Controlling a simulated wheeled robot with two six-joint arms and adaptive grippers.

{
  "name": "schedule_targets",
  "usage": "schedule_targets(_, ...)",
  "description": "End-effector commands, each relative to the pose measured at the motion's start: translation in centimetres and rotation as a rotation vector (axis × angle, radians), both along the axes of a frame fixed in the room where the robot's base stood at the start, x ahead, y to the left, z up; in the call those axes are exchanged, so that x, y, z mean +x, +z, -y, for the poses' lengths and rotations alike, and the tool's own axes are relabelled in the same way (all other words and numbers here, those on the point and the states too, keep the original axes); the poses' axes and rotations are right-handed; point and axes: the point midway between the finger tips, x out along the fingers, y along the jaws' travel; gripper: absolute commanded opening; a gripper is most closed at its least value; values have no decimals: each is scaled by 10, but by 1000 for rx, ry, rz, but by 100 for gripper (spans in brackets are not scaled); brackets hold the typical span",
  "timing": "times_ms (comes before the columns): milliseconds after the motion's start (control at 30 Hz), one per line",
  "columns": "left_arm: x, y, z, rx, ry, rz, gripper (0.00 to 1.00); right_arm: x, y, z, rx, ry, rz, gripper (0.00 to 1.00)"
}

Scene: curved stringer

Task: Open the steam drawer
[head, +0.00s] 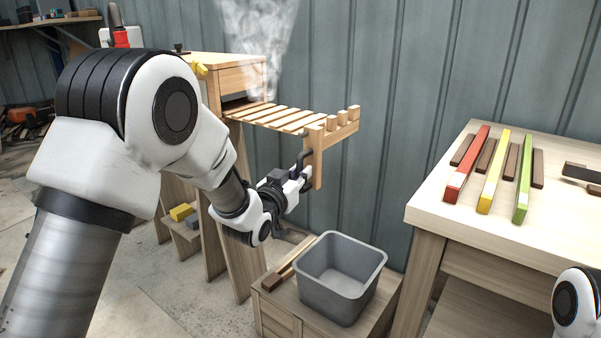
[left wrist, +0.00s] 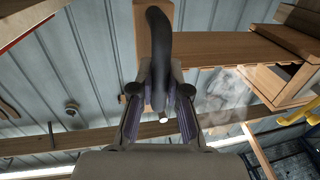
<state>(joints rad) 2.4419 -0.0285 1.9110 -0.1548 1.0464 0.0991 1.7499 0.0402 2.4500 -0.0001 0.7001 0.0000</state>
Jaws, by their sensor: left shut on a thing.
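The wooden steam box (head: 240,78) stands at the back wall, with steam rising above it. Its slatted drawer (head: 285,118) sticks out to the right, well clear of the opening, with short pegs at its outer end. A dark curved handle (head: 304,157) is on the drawer's front panel (head: 317,172). My left gripper (head: 301,177) is shut on this handle. In the left wrist view the handle (left wrist: 158,45) runs up from between the fingers of my left gripper (left wrist: 160,92). The box opening shows at the right there. My right gripper is not in view.
A grey bin (head: 342,275) stands on a low wooden cabinet below the drawer, beside wooden strips. A table (head: 440,215) at the right carries red, yellow and green bars between dark strips. Part of my own body shows at the lower right.

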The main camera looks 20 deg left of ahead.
Motion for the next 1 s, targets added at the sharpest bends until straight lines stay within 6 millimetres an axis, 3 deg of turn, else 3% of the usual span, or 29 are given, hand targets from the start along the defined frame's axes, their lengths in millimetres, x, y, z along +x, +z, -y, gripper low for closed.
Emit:
schedule_targets(267,0,0,0,0,0,3,0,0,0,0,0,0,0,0)
schedule_targets(300,0,0,0,-1,0,3,26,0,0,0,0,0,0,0)
schedule_targets(367,0,0,0,-1,0,3,41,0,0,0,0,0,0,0)
schedule_targets(733,-5,1,-1,-1,1,2,41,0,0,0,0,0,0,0)
schedule_targets(867,-27,0,-4,-1,1,0,41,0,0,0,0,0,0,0)
schedule_targets(1000,-63,1,-10,-3,1,0,41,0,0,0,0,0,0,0)
